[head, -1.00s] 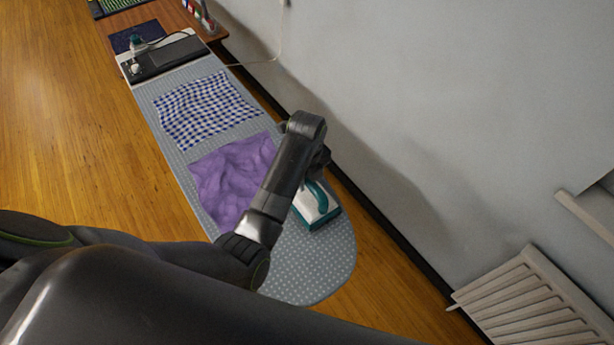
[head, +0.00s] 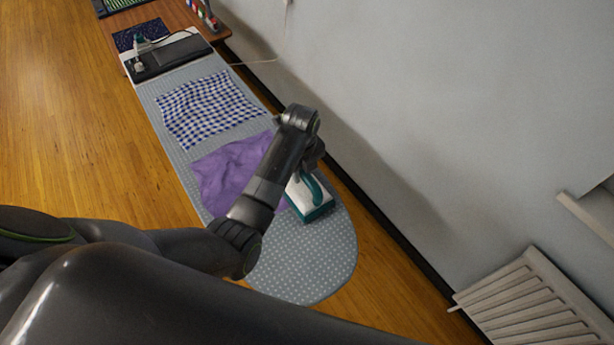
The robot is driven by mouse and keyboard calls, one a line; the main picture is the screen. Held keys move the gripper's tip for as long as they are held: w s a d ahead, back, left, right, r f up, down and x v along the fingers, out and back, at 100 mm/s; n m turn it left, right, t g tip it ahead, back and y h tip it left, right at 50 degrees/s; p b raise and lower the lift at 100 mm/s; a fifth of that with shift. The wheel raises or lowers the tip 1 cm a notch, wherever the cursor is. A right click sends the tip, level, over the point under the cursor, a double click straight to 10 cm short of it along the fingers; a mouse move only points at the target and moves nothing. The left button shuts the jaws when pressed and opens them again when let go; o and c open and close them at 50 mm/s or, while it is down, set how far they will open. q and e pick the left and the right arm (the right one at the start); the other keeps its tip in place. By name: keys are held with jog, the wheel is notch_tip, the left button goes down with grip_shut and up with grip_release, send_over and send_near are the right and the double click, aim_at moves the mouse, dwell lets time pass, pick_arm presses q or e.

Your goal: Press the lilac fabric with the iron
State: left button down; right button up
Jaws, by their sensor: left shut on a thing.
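The lilac fabric (head: 222,172) lies on the grey dotted ironing board (head: 300,267) in the head view. It looks mostly flat with some soft creases, and my arm covers part of its right side. The white and teal iron (head: 317,209) is at the right edge of the fabric, its near end over bare board. My left gripper (head: 311,171) is shut on the iron's handle; the arm partly hides the grip. Whether the iron's sole touches the fabric is hidden. My right gripper is not in view.
A blue checked cloth (head: 207,108) lies on the board beyond the lilac fabric. A dark iron rest (head: 170,57) is at the far end, with a wooden table (head: 182,17) behind. A wall runs along the right, with a radiator (head: 530,300) at lower right.

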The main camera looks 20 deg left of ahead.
pick_arm(q)
jog(key=shift+w+a+b, duration=0.2)
jog(key=shift+w+a, duration=0.6)
jog(key=shift+a, duration=0.25)
jog(key=shift+w+a+b, duration=0.15)
jog(key=shift+w+a, duration=0.65)
jog(key=shift+a, duration=0.2)
jog(key=shift+w+a+b, duration=0.4)
jog(key=shift+w+a, duration=0.45)
jog(key=shift+a, duration=0.25)
jog(key=shift+w+a+b, duration=0.6)
jog(key=shift+w+a, duration=0.35)
jog(key=shift+a, duration=0.3)
jog(key=w+a+b, duration=0.8)
jog(key=a+b, duration=0.3)
jog(key=b, duration=0.3)
jog(key=shift+w+a, duration=0.15)
jog(key=shift+w, duration=0.25)
